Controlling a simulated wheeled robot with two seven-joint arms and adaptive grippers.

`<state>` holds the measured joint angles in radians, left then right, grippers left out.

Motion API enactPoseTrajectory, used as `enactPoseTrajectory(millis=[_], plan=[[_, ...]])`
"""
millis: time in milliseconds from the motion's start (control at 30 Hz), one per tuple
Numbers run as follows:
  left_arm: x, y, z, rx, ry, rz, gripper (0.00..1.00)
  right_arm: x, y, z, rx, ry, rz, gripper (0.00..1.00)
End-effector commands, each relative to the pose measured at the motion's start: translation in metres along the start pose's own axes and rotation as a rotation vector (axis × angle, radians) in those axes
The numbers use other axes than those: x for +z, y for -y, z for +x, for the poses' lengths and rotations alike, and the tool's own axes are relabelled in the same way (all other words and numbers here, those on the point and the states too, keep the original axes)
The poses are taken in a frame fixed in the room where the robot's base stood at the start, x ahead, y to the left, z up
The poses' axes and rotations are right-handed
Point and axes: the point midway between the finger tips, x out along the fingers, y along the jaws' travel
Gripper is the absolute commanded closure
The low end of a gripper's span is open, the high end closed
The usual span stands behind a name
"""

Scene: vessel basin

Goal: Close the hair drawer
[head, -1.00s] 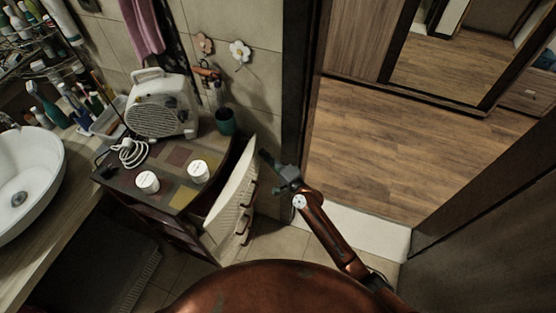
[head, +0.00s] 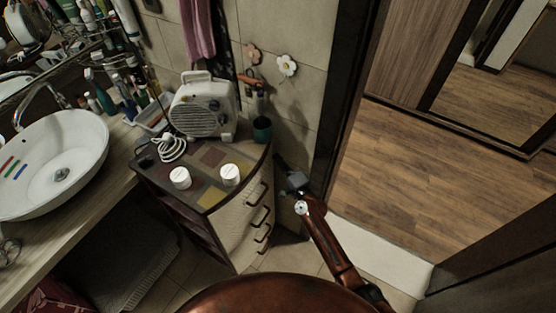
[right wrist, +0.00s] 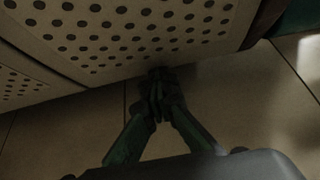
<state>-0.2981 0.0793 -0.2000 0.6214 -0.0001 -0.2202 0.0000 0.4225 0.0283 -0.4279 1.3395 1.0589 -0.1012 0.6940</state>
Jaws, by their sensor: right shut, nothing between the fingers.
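The small cabinet (head: 218,202) has a curved, cream, dotted front with several dark handles. Its top drawer (head: 242,203) looks flush under the cabinet top, with no gap visible from above. Which drawer is the hair drawer is not marked. My right gripper (head: 281,163) is just right of the cabinet front. In the right wrist view its fingers (right wrist: 158,82) are shut and empty, with the tips close to the dotted drawer front (right wrist: 130,35); I cannot tell if they touch it. My left gripper is not in view.
On the cabinet top stand a white heater (head: 203,108), two white jars (head: 180,178) (head: 229,174) and a green cup (head: 262,129). A sink (head: 60,165) is at left. A door frame (head: 345,110) rises right of my gripper; open wooden floor (head: 430,180) lies beyond.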

Motion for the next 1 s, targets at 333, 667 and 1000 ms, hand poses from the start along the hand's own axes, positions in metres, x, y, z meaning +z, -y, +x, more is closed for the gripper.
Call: enactPoseTrajectory(millis=[333,667,1000], plan=[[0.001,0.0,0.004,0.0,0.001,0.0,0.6,-0.016,0.0,-0.016,-0.002,0.006,-0.002,1.0],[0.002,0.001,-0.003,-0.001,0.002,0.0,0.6,-0.028,0.001,-0.085,-0.001,0.005,0.0,1.0],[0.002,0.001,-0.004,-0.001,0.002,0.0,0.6,-0.027,0.001,-0.124,-0.002,0.006,0.001,1.0]])
